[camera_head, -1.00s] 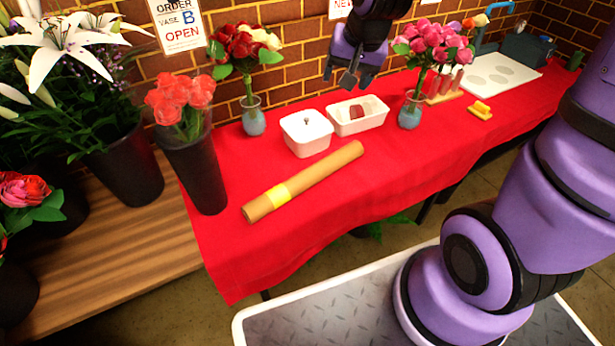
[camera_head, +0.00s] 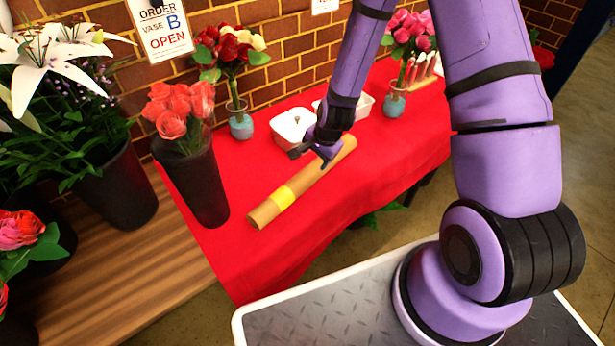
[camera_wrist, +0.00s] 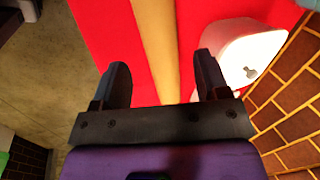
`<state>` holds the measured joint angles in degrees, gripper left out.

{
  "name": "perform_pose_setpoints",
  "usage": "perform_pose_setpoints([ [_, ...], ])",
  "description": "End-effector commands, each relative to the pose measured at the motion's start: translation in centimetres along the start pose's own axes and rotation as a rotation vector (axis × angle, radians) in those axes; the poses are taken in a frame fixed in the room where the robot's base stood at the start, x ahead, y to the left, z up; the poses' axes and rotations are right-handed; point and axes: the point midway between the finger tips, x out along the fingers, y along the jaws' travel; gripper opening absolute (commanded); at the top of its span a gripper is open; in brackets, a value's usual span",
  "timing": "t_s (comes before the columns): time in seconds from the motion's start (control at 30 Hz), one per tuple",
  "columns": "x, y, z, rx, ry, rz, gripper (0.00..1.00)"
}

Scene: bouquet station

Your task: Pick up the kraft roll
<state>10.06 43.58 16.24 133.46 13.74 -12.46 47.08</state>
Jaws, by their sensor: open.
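The kraft roll (camera_head: 298,191) is a long brown tube with a yellow band, lying diagonally on the red cloth. In the wrist view the kraft roll (camera_wrist: 158,45) runs up between the two dark fingers of my gripper (camera_wrist: 160,70). The fingers are apart, with a gap on each side of the roll. I cannot tell the exact height of the fingertips above it. My gripper hides a small part of the roll in the head view.
A black vase of coral roses (camera_head: 205,185) stands left of the roll. Glass vases (camera_head: 241,127) (camera_head: 393,103) stand behind. The red cloth (camera_head: 255,255) in front is clear.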

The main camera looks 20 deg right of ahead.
Motion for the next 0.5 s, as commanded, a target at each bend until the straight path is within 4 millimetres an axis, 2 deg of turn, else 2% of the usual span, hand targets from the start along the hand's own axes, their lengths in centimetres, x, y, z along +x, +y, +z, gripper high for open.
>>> perform_pose_setpoints([
  [0.23, 2.2, 0.5, 0.2, 0.026, -0.004, 0.003, 0.68],
  [0.5, 5.6, 0.4, 0.2, 0.025, -0.003, 0.002, 0.68],
])
